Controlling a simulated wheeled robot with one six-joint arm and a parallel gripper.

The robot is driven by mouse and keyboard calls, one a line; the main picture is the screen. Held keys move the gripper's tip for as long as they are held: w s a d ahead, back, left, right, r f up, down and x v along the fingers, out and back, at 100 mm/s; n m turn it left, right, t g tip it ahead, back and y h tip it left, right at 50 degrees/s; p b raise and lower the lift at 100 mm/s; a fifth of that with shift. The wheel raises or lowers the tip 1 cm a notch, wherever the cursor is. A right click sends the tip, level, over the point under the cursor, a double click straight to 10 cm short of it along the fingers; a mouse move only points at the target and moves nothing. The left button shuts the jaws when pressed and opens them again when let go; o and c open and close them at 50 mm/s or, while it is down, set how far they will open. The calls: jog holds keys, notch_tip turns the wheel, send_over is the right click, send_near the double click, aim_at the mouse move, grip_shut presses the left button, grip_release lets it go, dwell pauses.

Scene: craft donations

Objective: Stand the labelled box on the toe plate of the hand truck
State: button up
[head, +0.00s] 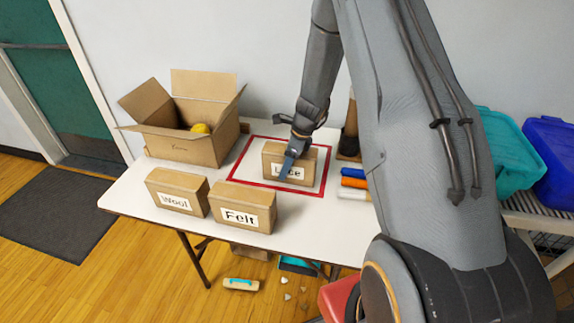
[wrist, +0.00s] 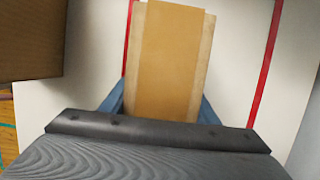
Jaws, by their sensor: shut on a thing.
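A brown box labelled "Lace" (head: 302,160) is inside the red outline on the white table; it also shows in the wrist view (wrist: 172,60), long and narrow from above. My gripper (head: 288,163) is shut on it, with a blue finger along each side in the wrist view. I cannot tell whether the box touches the table. Two more labelled boxes, "Wool" (head: 178,185) and "Felt" (head: 240,195), stand nearer the table's front edge. No hand truck or toe plate is clearly recognisable; a red object (head: 336,299) at the bottom is mostly hidden by my arm.
An open carton (head: 185,148) stands at the table's back left. Coloured rolls (head: 354,183) lie right of the red outline. Teal (head: 508,150) and blue (head: 550,160) bins are at far right. A brush (head: 241,285) and small scraps lie on the floor.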

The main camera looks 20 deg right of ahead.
jog(key=shift+f, duration=0.2)
jog(key=o, duration=1.5)
jog(key=shift+c, duration=0.2)
jog(key=shift+r, duration=0.1)
